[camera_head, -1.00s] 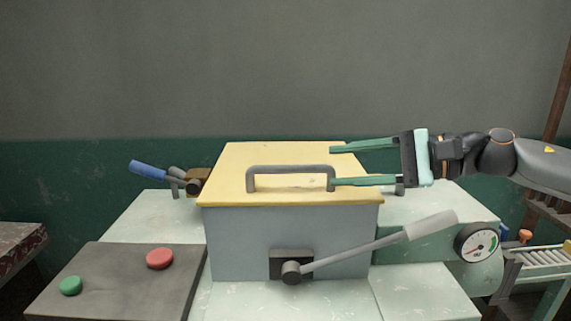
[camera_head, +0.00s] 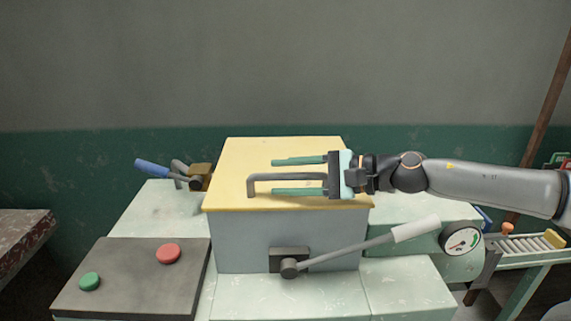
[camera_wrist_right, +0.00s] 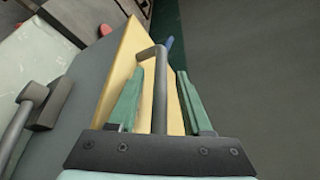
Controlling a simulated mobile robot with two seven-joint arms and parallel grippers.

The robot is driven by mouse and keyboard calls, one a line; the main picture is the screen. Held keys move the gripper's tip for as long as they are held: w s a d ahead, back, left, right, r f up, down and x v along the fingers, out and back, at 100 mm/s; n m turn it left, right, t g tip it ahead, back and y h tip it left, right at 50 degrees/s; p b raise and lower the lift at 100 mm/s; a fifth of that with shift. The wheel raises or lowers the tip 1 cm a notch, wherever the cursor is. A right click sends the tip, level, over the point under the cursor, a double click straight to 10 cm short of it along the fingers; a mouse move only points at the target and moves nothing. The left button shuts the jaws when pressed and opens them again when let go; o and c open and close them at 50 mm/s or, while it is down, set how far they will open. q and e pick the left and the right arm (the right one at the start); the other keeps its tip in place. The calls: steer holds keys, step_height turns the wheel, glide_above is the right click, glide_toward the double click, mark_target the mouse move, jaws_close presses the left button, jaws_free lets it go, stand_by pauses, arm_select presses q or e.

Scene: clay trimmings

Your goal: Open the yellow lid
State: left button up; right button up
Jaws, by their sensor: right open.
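The yellow lid (camera_head: 290,151) lies flat and closed on top of a grey box (camera_head: 240,240). A grey bar handle (camera_head: 262,178) stands on the lid. My right gripper (camera_head: 272,176) is open over the lid, reaching in from the right, with its green fingers on either side of the handle bar. In the right wrist view, the handle (camera_wrist_right: 160,95) runs between the two open fingers (camera_wrist_right: 158,92) with gaps on both sides. The lid (camera_wrist_right: 128,55) shows beneath. The handle's right end is hidden behind the gripper. My left gripper is not in view.
A lever with a pale grip (camera_head: 415,228) sticks out rightward from the box front. A dark panel (camera_head: 130,285) with a red button (camera_head: 168,254) and a green button (camera_head: 90,282) is at left. A blue-handled lever (camera_head: 152,168) stands behind left, a gauge (camera_head: 461,241) at right.

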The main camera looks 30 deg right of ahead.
steer(key=shift+w, duration=0.1)
stand_by(0.3)
jaws_close()
stand_by(1.3)
